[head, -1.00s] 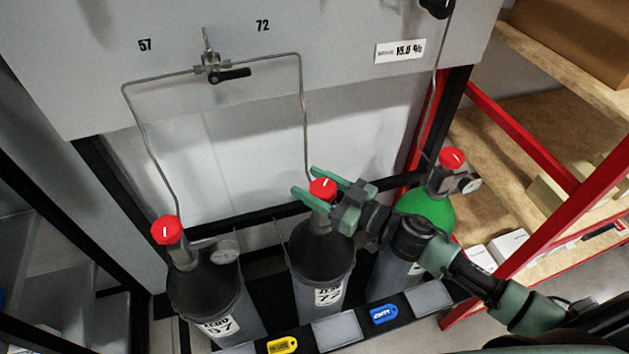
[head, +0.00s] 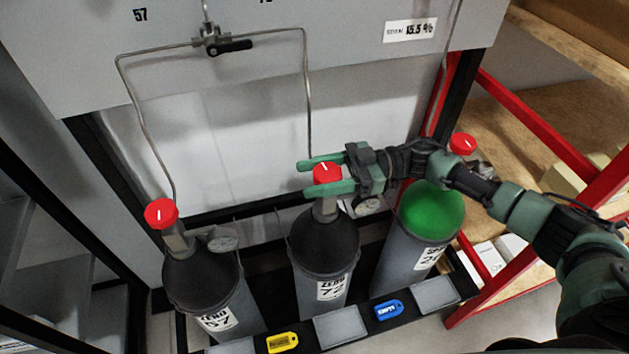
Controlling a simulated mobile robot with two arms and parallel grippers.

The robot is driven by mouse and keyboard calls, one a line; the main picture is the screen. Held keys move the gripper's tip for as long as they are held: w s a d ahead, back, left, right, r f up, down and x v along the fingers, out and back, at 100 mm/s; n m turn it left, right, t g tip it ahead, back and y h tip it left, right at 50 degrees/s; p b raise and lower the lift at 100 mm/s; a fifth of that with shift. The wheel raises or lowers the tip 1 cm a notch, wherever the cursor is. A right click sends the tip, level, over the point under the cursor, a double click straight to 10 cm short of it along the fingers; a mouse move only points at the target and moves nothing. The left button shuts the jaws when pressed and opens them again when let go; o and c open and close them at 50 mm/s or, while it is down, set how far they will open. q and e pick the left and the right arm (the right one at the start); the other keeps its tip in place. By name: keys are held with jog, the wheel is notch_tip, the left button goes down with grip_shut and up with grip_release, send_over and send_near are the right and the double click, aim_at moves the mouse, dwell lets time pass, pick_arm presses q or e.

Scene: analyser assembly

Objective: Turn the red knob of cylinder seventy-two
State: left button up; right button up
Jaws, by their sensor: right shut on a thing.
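Cylinder seventy-two (head: 325,243) is the dark grey middle bottle, standing upright with a white label. Its red knob (head: 327,173) has a white mark and sits on top of the valve. My right gripper (head: 328,175) comes in from the right, its two green fingers on either side of this knob, shut on it. The fingers and wrist hide part of the valve and the gauge beside it. My left gripper is not in view.
Cylinder fifty-seven (head: 203,281) with its own red knob (head: 160,213) stands at left. A green-topped cylinder (head: 428,215) stands at right under my right arm, near a red shelf frame (head: 530,125). A thin pipe (head: 308,90) runs down behind the middle knob.

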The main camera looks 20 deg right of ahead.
aim_at(315, 174)
jog(key=shift+s+n+g+b, duration=0.1)
jog(key=shift+n+g+b, duration=0.45)
jog(key=shift+g, duration=0.45)
jog(key=shift+r, duration=0.1)
jog(key=o, duration=1.4)
jog(key=shift+c, duration=0.2)
notch_tip(315, 174, up, 20)
jog(key=shift+b, duration=0.3)
